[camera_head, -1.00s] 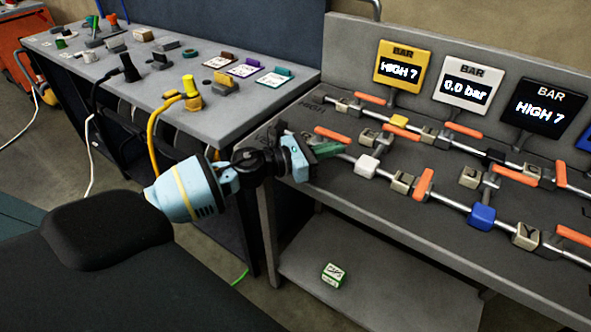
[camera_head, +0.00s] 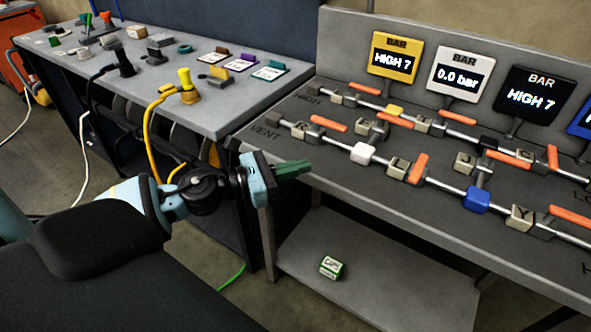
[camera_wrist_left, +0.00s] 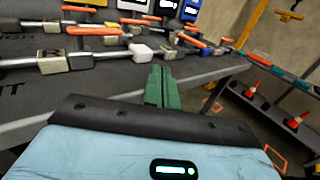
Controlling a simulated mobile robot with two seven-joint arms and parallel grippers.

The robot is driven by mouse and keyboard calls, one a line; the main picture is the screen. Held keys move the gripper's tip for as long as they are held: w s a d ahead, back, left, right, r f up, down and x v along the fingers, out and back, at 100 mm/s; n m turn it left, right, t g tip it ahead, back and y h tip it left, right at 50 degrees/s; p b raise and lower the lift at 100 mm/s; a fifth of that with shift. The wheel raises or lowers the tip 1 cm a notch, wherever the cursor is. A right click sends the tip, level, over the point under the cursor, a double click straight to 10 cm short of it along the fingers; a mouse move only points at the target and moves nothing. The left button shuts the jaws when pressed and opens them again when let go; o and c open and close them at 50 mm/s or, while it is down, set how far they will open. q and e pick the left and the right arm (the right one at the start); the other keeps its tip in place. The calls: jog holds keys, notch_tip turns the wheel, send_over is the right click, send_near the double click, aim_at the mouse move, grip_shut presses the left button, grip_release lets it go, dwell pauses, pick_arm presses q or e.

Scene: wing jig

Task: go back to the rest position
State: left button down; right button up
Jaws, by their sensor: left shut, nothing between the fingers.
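My left gripper (camera_head: 292,169) has green fingers that are shut with nothing between them. In the head view it is in the air just off the left front corner of the grey valve bench (camera_head: 330,171). In the left wrist view the shut green fingers (camera_wrist_left: 158,87) point toward the bench edge and rails. The fingers look apart from the valves and rails. My right gripper is not in view.
The bench carries pipe rails with orange levers (camera_head: 417,169) and pressure displays, including a yellow one (camera_head: 394,58). A small green-and-white box (camera_head: 331,267) lies on the lower shelf. A second table (camera_head: 215,110) with connectors and cables stands at left.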

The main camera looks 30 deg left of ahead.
pick_arm(q)
jog(key=shift+s, duration=0.3)
dwell(0.5)
